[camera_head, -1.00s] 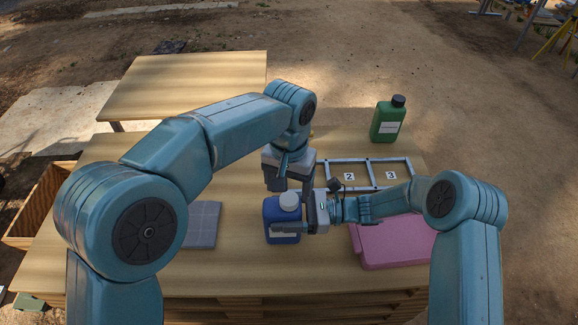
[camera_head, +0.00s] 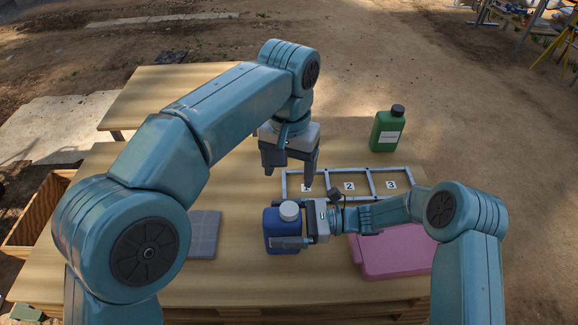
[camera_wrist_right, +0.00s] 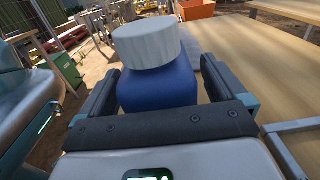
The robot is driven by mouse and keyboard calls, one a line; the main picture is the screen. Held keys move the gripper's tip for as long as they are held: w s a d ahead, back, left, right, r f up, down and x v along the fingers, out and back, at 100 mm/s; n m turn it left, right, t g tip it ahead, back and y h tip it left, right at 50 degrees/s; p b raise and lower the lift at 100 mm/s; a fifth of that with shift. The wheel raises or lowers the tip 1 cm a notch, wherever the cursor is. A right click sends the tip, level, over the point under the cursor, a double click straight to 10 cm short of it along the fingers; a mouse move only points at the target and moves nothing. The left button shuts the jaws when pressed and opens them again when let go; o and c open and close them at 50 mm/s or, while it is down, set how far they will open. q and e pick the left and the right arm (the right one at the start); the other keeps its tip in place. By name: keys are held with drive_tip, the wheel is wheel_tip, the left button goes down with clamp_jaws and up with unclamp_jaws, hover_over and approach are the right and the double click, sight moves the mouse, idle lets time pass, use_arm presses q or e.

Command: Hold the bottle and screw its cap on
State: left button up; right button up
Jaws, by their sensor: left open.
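The blue bottle (camera_head: 281,229) stands upright on the wooden table, with a white cap (camera_head: 289,211) on its neck. How tightly the cap sits cannot be told. The right wrist view also shows the bottle (camera_wrist_right: 160,88) with the cap (camera_wrist_right: 147,44) on top. My right gripper (camera_head: 290,242) has its fingers around the bottle's body from the right side, one on each side. My left gripper (camera_head: 288,168) is open and empty, pointing down above the table behind the bottle, apart from the cap.
A frame with numbered compartments (camera_head: 330,171) lies behind the bottle. A green bottle with a dark cap (camera_head: 387,130) stands at back right. A pink case (camera_head: 394,252) lies right, a grey tile (camera_head: 204,234) left.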

drive_tip(key=d+b, duration=0.2)
drive_tip(key=d, duration=1.4)
drive_tip(key=shift+d, duration=0.15)
